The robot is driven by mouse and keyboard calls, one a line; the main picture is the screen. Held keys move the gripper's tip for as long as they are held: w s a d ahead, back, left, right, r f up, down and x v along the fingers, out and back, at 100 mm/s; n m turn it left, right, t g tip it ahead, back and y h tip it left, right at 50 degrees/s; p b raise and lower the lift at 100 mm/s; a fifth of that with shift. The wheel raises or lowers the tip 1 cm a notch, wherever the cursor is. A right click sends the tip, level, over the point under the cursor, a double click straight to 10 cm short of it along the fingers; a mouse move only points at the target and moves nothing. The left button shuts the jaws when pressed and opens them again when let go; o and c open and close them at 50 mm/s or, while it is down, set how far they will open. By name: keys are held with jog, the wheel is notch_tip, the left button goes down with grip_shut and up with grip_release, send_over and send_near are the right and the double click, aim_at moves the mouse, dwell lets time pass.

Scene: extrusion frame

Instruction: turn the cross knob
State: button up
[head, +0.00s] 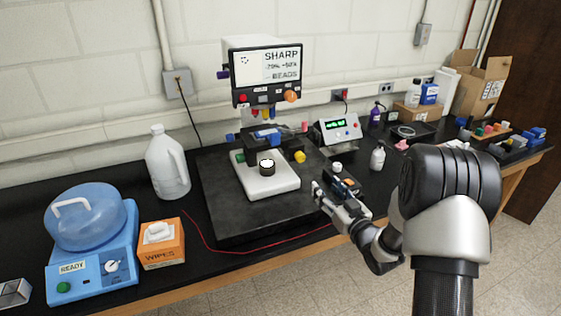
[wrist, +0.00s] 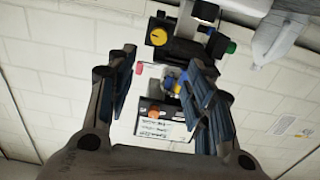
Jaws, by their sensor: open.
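The bench machine (head: 268,178) has several coloured knobs, and I cannot tell which is the cross knob. A yellow knob (head: 300,157) is low on its right side, nearest my gripper. It also shows in the wrist view, with a dark mark on its face (wrist: 158,37). An orange knob (head: 291,96) is on the lower right of the display panel, also seen in the wrist view (wrist: 153,113).
A grey meter with a green display (head: 338,129) stands behind on the right. A small white bottle (head: 377,156) is right of my gripper. A white jug (head: 167,163), a wipes box (head: 161,245) and a blue-domed device (head: 88,235) stand left. A red wire crosses the front.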

aim_at(302, 159)
jog(key=b+x, duration=0.2)
jog(key=x, duration=1.5)
jog(key=shift+w, duration=0.1)
jog(key=shift+c, duration=0.3)
jog(key=shift+d, duration=0.1)
jog(key=c, duration=1)
jog(key=n+b, duration=0.1)
jog(key=b, duration=0.1)
jog(key=n+b, duration=0.1)
jog(key=b, duration=0.1)
jog(key=shift+f, duration=0.3)
jog(key=n+b, duration=0.2)
jog(key=shift+r+n+b, duration=0.1)
jog(key=shift+n+b, duration=0.3)
jog(key=shift+r, duration=0.15)
